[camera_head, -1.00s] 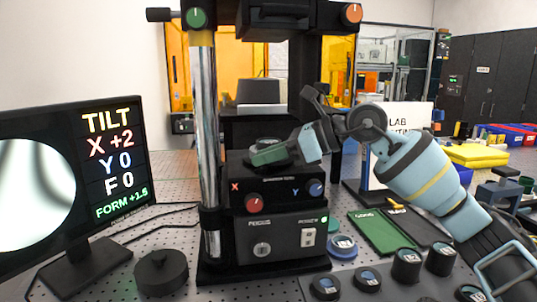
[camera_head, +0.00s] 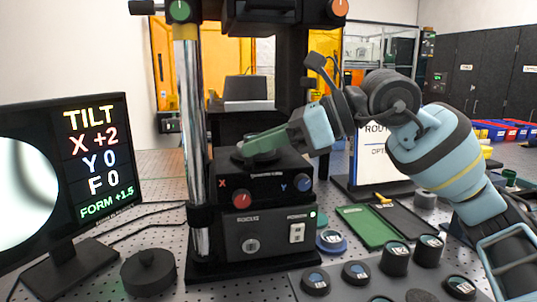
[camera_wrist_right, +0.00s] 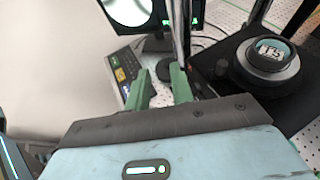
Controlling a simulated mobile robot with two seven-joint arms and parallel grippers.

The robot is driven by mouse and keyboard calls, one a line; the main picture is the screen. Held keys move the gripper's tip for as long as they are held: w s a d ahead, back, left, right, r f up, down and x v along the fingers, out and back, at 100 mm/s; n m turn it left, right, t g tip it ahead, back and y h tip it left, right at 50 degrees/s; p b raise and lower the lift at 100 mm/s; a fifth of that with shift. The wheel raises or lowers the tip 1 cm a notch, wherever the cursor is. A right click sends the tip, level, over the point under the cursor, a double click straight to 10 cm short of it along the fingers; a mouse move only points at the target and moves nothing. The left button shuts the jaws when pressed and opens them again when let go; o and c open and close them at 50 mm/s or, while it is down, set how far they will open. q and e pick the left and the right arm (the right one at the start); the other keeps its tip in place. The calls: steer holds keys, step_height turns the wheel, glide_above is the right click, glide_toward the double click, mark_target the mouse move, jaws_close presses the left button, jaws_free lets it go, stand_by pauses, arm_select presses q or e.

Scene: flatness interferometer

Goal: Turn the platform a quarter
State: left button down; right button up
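The platform (camera_wrist_right: 291,79) is a dark round stage carrying a disc with a pale label, at the upper right of the right wrist view. In the head view its dark edge (camera_head: 237,158) shows on top of the black base, mostly hidden by my right gripper. My right gripper (camera_head: 252,151) has green fingers and reaches in over the platform from the right. In the right wrist view the fingers (camera_wrist_right: 161,88) stand apart with nothing between them, and the platform lies to their right. My left gripper is not in view.
The base has a red X knob (camera_head: 242,199) and a blue Y knob (camera_head: 303,182). A steel column (camera_head: 194,130) stands left of it. The monitor (camera_head: 70,180) reads X +2, Y 0, F 0, FORM +1.5. A green mat (camera_head: 372,228) and several dark round pieces lie front right.

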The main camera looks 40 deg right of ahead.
steer(key=s+a, duration=0.3)
steer(key=s, duration=0.2)
steer(key=shift+a+r, duration=0.25)
steer(key=shift+r, duration=0.05)
